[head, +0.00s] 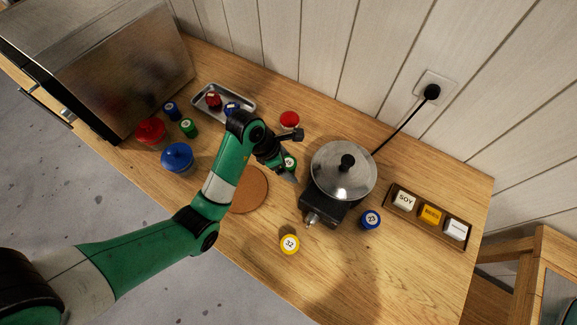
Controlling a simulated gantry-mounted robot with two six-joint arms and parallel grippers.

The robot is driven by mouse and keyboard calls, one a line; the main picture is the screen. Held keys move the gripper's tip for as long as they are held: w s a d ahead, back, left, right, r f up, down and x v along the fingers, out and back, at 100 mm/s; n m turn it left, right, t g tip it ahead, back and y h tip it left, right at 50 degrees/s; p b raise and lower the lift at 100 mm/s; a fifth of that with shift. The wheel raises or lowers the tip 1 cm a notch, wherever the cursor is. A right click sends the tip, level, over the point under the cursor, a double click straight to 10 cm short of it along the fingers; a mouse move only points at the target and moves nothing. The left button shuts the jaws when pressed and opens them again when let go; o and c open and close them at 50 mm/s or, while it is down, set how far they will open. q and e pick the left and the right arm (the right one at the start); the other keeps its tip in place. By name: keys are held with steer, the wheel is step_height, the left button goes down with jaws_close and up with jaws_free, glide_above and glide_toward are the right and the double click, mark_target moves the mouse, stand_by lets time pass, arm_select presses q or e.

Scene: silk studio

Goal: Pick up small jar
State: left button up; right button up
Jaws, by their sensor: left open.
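Several small round jars with coloured lids stand on the wooden counter. A green-lidded one (290,163) is at my left gripper (294,157), which is open with its fingers around or just above it; I cannot tell whether they touch. The gripper partly hides this jar. A red-lidded jar (289,120) stands just behind the gripper. Another blue jar (171,109) and a green jar (188,128) stand at the left. My right gripper is not in view.
A lidded pot (343,172) on a black burner stands right of the gripper, its cord running to a wall socket. Larger red (150,132) and blue (177,158) jars, a metal tray (238,98), a round brown mat (252,195) and a condiment rack (426,218) share the counter.

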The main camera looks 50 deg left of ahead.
mark_target(294, 160)
arm_select(q)
jaws_close()
step_height(294, 160, up, 6)
steer(key=shift+f+p, duration=0.1)
steer(key=shift+p, duration=0.8)
step_height(294, 160, up, 4)
steer(key=p, duration=0.4)
steer(key=shift+r+p, duration=0.25)
steer(key=shift+p, duration=0.05)
steer(key=shift+f, duration=0.1)
